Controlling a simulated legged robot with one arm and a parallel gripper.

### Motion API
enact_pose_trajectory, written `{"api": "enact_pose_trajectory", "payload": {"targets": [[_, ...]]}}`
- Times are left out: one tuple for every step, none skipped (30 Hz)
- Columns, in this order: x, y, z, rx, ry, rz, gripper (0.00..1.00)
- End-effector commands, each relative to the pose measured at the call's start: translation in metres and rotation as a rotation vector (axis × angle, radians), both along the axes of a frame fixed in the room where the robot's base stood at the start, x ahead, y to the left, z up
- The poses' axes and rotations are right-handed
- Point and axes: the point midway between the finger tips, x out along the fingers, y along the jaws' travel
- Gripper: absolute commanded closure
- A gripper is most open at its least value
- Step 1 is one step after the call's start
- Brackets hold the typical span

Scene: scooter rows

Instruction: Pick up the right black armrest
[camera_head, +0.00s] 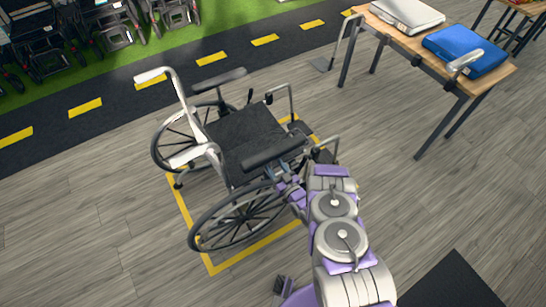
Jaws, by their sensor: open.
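A wheelchair with a black seat (243,135) and white push handles stands in the middle of the view, facing right. Its near black armrest (274,151), on the right side of the chair, lies level above the near wheel (240,215). Its far black armrest (219,80) is on the other side of the seat. My gripper (287,187) is purple and grey, open, and just below the front part of the near armrest. Whether its fingers touch the armrest or chair frame I cannot tell; the fingertips are small and partly merged with the frame.
A yellow floor outline (250,250) surrounds the wheelchair. A wooden table (440,55) with a blue case (465,50) and a white case (407,14) stands at upper right. Folded wheelchairs (105,25) stand on green ground at upper left.

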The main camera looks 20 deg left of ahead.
Motion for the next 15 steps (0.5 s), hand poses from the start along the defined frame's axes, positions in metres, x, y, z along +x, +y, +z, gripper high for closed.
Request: {"api": "enact_pose_trajectory", "payload": {"targets": [[0.001, 0.002, 0.000, -0.001, -0.001, 0.000, 0.47], [0.002, 0.004, -0.001, -0.001, 0.000, 0.000, 0.47], [0.003, 0.006, -0.001, -0.003, 0.001, 0.001, 0.47], [0.005, 0.009, -0.002, -0.004, 0.001, 0.002, 0.47], [0.007, 0.012, -0.003, -0.005, 0.002, 0.002, 0.47], [0.010, 0.016, -0.003, -0.007, 0.001, 0.001, 0.47], [0.013, 0.021, -0.004, -0.007, 0.001, 0.003, 0.47], [0.016, 0.025, -0.003, -0.006, 0.000, 0.003, 0.47], [0.021, 0.030, -0.003, -0.003, -0.001, 0.002, 0.47], [0.024, 0.033, -0.003, -0.004, -0.003, 0.003, 0.47], [0.027, 0.037, -0.003, -0.005, -0.003, 0.003, 0.47], [0.031, 0.040, -0.003, -0.006, -0.002, 0.002, 0.47], [0.033, 0.043, -0.003, -0.006, 0.000, 0.002, 0.47], [0.034, 0.045, -0.003, -0.006, 0.000, 0.003, 0.47], [0.036, 0.047, -0.003, -0.006, 0.000, 0.002, 0.47]]}}
